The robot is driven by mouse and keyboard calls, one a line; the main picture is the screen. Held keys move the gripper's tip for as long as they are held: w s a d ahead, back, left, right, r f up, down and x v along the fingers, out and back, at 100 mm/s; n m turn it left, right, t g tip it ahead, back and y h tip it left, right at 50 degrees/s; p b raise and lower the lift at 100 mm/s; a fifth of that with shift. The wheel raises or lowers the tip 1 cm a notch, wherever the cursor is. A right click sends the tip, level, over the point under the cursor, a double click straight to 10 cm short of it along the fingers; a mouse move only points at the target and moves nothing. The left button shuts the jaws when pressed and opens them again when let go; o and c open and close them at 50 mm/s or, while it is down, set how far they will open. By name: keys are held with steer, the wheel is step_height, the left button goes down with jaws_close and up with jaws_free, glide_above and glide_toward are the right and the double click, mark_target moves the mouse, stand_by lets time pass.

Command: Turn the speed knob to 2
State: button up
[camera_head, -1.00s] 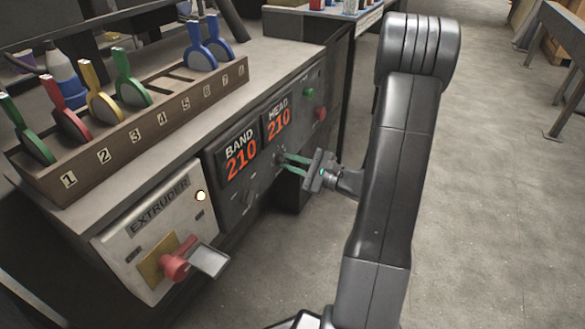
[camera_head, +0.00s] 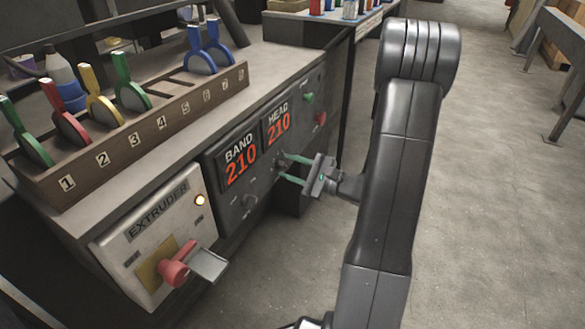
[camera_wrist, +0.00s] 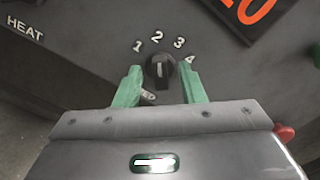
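The speed knob (camera_wrist: 160,72) is a small black dial on the dark panel in the wrist view, with the numbers 1 to 4 arced above it. Its short white mark points roughly up, close to the 2; the exact setting is hard to tell. My gripper (camera_wrist: 161,84) is open, with one green finger left of the knob and one right of it. A gap shows on both sides, so neither finger appears to touch it. The label below the knob is partly hidden. In the head view my gripper (camera_head: 283,167) faces the panel below the HEAD display.
The BAND display (camera_head: 240,168) and HEAD display (camera_head: 279,125) both read 210. A green button (camera_head: 309,97) and red button (camera_head: 320,118) lie to the right. A red switch handle (camera_head: 176,270) sticks out on the EXTRUDER panel. A numbered wooden rack (camera_head: 130,140) stands above.

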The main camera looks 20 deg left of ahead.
steer(key=s+d+p, duration=0.1)
steer(key=d+p, duration=0.1)
steer(key=d, duration=1.1)
steer(key=shift+d+p, duration=0.4)
steer(key=shift+a, duration=0.1)
steer(key=a+b, duration=0.1)
steer(key=a, duration=0.3)
steer(key=a+b, duration=0.1)
steer(key=a, duration=0.4)
steer(key=w+a+b, duration=0.1)
steer(key=a, duration=0.3)
steer(key=shift+a, duration=0.35)
steer(key=shift+d, duration=0.1)
